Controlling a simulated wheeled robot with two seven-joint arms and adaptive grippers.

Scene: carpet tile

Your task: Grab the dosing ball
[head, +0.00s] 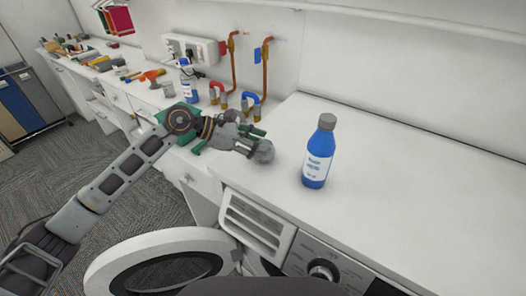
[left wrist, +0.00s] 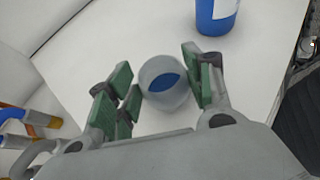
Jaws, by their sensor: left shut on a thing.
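The dosing ball (left wrist: 163,86) is a translucent greyish cup with blue inside, seen from above in the left wrist view. In the head view the dosing ball (head: 265,153) shows as a small grey round shape at the end of my left gripper (head: 251,141). The green finger pads stand on both sides of it, and the gripper is shut on it. It is over the white worktop; I cannot tell whether it touches the surface. My right gripper is in neither view.
A blue bottle with a grey cap (head: 319,152) stands upright on the worktop (head: 420,190), right of the gripper. Below is a washing machine (head: 300,262) with its round door (head: 160,250) open. The worktop's right side is clear.

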